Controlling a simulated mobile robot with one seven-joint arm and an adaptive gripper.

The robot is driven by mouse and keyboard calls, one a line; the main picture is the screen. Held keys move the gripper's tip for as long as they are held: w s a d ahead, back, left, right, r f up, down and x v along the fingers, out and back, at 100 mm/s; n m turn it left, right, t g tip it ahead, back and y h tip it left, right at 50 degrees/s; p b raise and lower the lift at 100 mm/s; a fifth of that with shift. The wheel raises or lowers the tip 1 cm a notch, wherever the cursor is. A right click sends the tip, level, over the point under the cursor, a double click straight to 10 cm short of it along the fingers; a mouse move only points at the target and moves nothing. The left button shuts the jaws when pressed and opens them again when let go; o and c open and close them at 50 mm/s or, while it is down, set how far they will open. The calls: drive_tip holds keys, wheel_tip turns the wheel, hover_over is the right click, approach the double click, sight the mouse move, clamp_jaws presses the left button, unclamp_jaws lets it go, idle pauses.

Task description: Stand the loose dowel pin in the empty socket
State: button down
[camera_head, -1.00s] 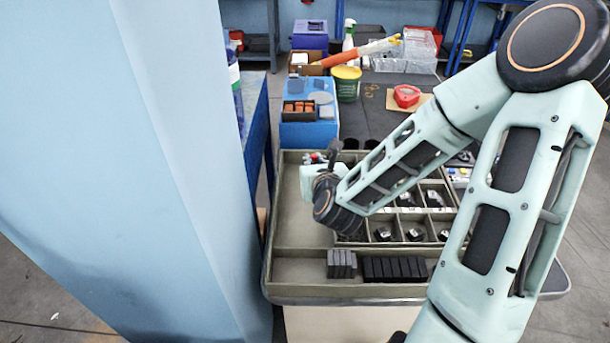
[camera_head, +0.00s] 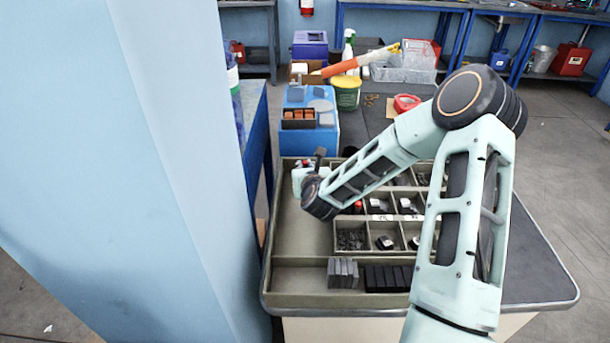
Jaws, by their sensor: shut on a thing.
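My gripper (camera_head: 318,158) is at the far left part of the grey-green tray (camera_head: 287,225), near its back edge. My wrist covers most of it, and its fingers show only as a small dark shape. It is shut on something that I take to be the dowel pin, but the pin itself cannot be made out. I cannot pick out the empty socket; my arm hides part of the tray's middle and back.
The tray has small compartments with dark parts (camera_head: 384,243), and dark blocks (camera_head: 343,272) stand in its front section. A blue box (camera_head: 312,135), a yellow-green tub (camera_head: 346,92) and a red item (camera_head: 406,102) stand behind. A light blue pillar (camera_head: 190,170) rises at the left.

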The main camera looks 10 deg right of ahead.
drive_tip(key=shift+f, duration=1.55)
drive_tip(key=shift+f, duration=0.1)
drive_tip(key=c, duration=2)
unclamp_jaws()
drive_tip(key=v, duration=1.2)
drive_tip(key=shift+r, duration=0.2)
